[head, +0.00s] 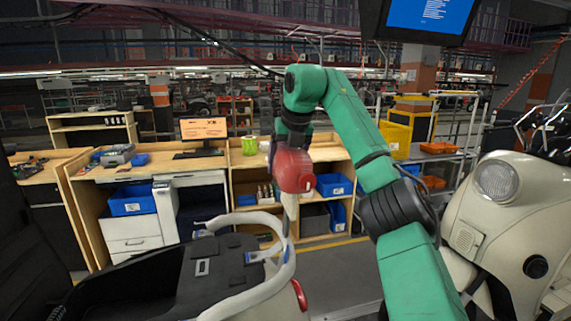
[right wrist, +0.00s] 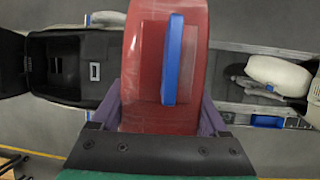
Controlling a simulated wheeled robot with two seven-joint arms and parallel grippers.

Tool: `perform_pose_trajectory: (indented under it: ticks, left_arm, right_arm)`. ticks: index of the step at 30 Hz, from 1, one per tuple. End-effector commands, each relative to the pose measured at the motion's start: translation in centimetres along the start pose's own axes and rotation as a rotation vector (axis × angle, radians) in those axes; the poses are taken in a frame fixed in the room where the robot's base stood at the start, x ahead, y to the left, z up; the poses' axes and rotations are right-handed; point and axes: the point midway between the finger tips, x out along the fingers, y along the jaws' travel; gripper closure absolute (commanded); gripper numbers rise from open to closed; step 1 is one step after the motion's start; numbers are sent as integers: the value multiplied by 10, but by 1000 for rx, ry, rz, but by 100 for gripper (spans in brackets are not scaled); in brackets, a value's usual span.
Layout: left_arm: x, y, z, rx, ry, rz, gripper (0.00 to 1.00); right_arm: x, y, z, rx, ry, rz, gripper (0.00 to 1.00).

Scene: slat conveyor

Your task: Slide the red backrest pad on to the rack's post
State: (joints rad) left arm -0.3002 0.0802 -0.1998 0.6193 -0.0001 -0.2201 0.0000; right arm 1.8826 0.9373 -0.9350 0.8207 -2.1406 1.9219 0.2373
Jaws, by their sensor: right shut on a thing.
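The red backrest pad (head: 294,170) hangs in the air above the rear of the near scooter. My right gripper (right wrist: 160,88) is shut on it, with a purple finger at each side. In the right wrist view the pad (right wrist: 145,95) fills the middle, with a blue strip along its face. The rack (head: 288,268) is a pale curved rail around the scooter's rear, below the pad. A small blue part (head: 262,256) sits by the rail; I cannot tell if it is the post. The pad looks apart from the rack. My left gripper is not in view.
The scooter's open black storage bay (head: 222,262) lies left of the rack. Another cream scooter (head: 510,215) stands at the right. Wooden workbenches with blue bins (head: 132,200) stand behind. Grey floor lies between.

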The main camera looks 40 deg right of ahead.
Motion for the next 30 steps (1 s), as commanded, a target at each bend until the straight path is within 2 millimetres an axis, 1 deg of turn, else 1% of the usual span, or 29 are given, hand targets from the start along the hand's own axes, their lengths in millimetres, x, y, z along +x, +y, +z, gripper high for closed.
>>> perform_pose_trajectory:
  ticks: [24, 30]
  left_arm:
    - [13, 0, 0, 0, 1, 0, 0]
    - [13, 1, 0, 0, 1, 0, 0]
  right_arm:
    - [23, 0, -10, 0, -1, 1, 100]
    - [25, 0, -10, 0, -1, 2, 100]
